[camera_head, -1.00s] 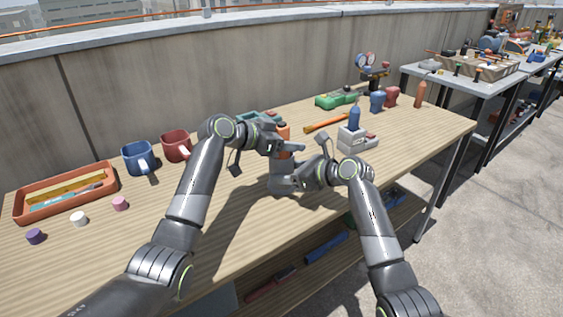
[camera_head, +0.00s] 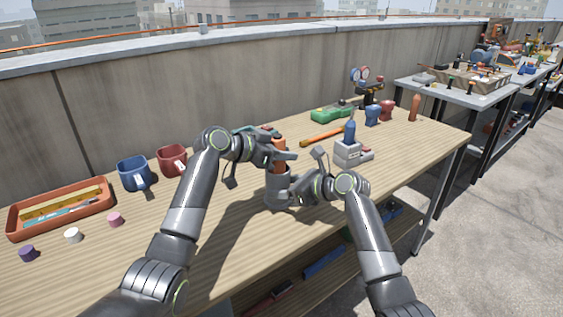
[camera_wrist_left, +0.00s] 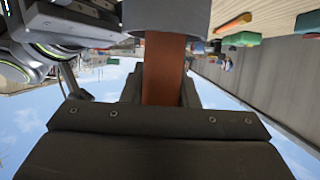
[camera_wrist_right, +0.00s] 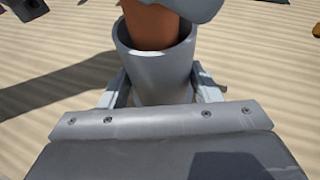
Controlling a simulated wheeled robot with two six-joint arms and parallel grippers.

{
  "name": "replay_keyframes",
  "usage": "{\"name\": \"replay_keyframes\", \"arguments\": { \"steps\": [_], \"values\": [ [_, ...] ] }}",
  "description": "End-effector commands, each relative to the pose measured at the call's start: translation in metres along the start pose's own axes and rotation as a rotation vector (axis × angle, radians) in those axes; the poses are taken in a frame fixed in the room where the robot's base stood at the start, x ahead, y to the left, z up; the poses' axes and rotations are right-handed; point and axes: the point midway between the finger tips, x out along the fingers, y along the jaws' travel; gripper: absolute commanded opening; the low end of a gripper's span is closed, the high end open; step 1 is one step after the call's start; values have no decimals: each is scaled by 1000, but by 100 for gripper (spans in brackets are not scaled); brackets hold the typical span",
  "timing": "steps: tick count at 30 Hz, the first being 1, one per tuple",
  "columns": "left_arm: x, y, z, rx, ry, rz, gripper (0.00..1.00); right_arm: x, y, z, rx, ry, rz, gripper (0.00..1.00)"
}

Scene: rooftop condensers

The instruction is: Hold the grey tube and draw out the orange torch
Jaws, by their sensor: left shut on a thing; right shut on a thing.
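The grey tube (camera_head: 277,189) stands upright on the wooden table, and my right gripper (camera_head: 290,190) is shut on it from the right. In the right wrist view the tube (camera_wrist_right: 155,75) sits between the fingers. The orange torch (camera_head: 279,150) stands in the tube's mouth, its lower part hidden inside. My left gripper (camera_head: 282,154) is shut on the torch above the tube. The torch also shows between the left fingers in the left wrist view (camera_wrist_left: 163,70), with the tube's rim (camera_wrist_left: 180,15) close by. In the right wrist view the torch (camera_wrist_right: 150,25) stands within the tube's opening.
A blue mug (camera_head: 133,172) and a red mug (camera_head: 172,160) stand left of my left arm. An orange tray (camera_head: 58,222) lies at the far left. A grey block (camera_head: 347,152) with a blue bottle and an orange-handled tool (camera_head: 322,136) lie to the right.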

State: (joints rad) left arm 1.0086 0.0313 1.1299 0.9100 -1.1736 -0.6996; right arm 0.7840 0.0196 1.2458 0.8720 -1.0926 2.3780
Motion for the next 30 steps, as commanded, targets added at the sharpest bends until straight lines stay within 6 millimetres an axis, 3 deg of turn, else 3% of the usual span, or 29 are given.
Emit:
{"name": "replay_keyframes", "arguments": {
  "steps": [6, 12, 24, 25, 30],
  "values": [
    [-17, 0, -43, 7, 5, -2, 0, 0, 0, -1, 1, 1, 0, 32],
    [-30, 0, -74, 4, 3, -1, 0, 0, 0, -1, 1, 2, 0, 32],
    [-35, 0, -86, 1, 2, 0, 0, 0, 0, -1, 1, 2, 0, 32],
    [-35, 0, -86, 1, 2, 0, 0, 0, 0, -1, 1, 2, 0, 59],
    [-35, 0, -86, 1, 2, 0, 0, 0, 0, -1, 1, 2, 0, 81]
  ]
}}
